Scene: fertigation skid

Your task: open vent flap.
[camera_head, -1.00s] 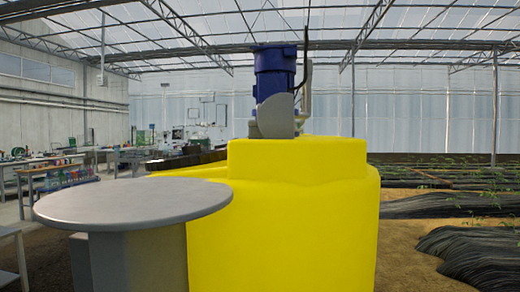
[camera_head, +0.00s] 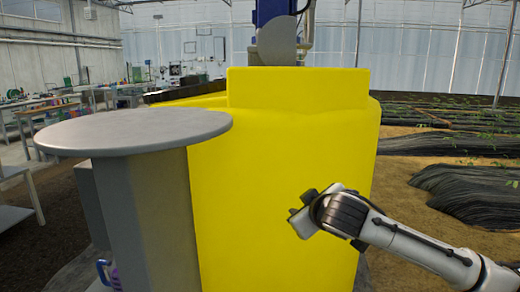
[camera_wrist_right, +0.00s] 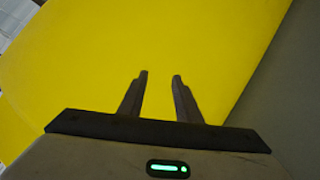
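I cannot make out a vent flap for certain in either view. A large yellow tank (camera_head: 275,170) fills the middle of the head view, and its yellow surface (camera_wrist_right: 160,35) also fills most of the right wrist view. My right gripper (camera_head: 297,213) is in front of the tank's lower right part in the head view. In the right wrist view its two dark fingers (camera_wrist_right: 160,75) are apart with nothing between them. I cannot tell whether they touch the tank. My left gripper is not in view.
A grey column with a round top (camera_head: 135,130) stands left of the tank. A blue motor with a grey rounded part (camera_head: 277,40) is above the tank. Workbenches are at the far left. Black-covered plant rows (camera_head: 470,190) and bare soil lie to the right.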

